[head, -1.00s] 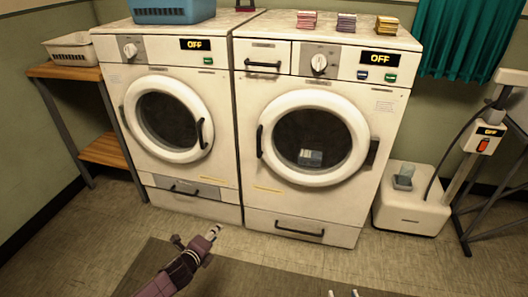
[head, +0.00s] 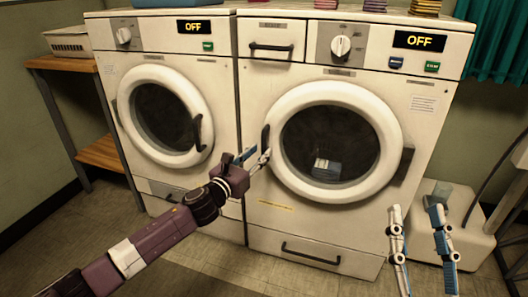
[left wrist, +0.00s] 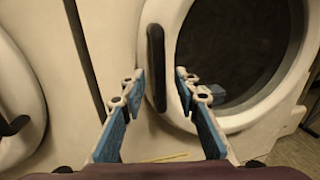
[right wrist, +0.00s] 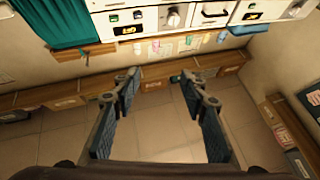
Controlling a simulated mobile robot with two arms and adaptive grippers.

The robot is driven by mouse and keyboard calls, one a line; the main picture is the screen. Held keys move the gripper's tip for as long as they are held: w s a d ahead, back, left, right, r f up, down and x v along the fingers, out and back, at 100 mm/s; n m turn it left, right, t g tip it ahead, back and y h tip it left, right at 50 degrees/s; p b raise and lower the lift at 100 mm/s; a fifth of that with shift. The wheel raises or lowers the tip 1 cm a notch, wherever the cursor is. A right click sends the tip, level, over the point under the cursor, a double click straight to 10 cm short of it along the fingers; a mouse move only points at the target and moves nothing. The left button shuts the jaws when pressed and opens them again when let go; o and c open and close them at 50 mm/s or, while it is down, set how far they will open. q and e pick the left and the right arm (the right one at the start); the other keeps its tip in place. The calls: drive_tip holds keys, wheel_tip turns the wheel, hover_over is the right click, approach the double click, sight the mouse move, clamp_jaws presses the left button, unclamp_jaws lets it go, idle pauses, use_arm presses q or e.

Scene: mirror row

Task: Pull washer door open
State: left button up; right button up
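The washer (head: 440,150) is the right machine, with a drawer at its upper left. Its round door (head: 372,100) is shut, and a blue and white item shows behind the glass. The door's black handle (head: 265,138) is on the ring's left side; it also shows in the left wrist view (left wrist: 156,60). My left gripper (head: 252,158) is open just at the handle's lower left. In the left wrist view the handle appears between its two fingers (left wrist: 158,82); whether they reach around it I cannot tell. My right gripper (head: 415,208) is open and empty, in front of the washer's lower right.
A second front-loader (head: 222,100) stands close at the left, its door shut. A wooden shelf (head: 60,64) with a basket (head: 68,42) is further left. A pale unit (head: 470,225) stands on the floor at the right. The floor in front is partly clear.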

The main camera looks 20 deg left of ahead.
sight(262, 150)
use_arm(q)
drive_tip(key=shift+x, duration=1.65)
use_arm(e)
drive_tip(key=shift+s+d+r+t, duration=0.1)
drive_tip(key=shift+s+r+t, duration=0.4)
drive_tip(key=shift+s+r, duration=0.3)
drive_tip(key=shift+s+d+r+t, duration=0.1)
drive_tip(key=shift+s+r+t, duration=0.45)
drive_tip(key=shift+r, duration=0.35)
use_arm(q)
drive_tip(key=shift+c, duration=0.4)
clamp_jaws()
